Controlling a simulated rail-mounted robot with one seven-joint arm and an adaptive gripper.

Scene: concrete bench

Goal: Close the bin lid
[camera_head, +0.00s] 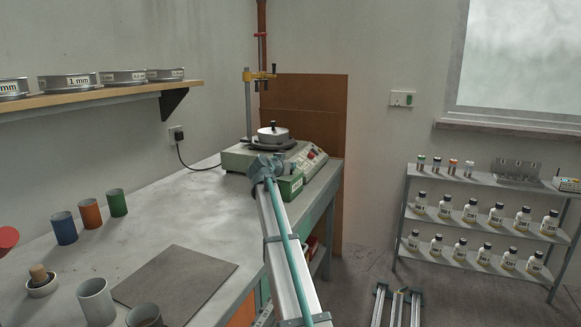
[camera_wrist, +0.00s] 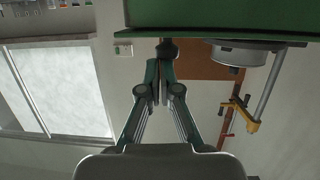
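I cannot make out a bin or bin lid for certain in either view. A small green box (camera_head: 291,187) with a pale label is at the front of the bench instrument, beside my gripper (camera_head: 262,165) in the head view. In the wrist view, which looks upside down, a broad green surface (camera_wrist: 225,14) fills the top edge. My gripper (camera_wrist: 159,72) points toward it, its fingers together with hardly any gap. A small dark knob-like part (camera_wrist: 168,48) shows by the fingertips; I cannot tell whether they touch it.
A grey-green instrument (camera_head: 240,157) carries a metal pot (camera_head: 273,134), with a clamp stand (camera_head: 248,105) behind. Coloured cups, a grey mat (camera_head: 175,280) and a mortar (camera_head: 41,287) are on the bench. A bottle rack (camera_head: 480,232) stands right.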

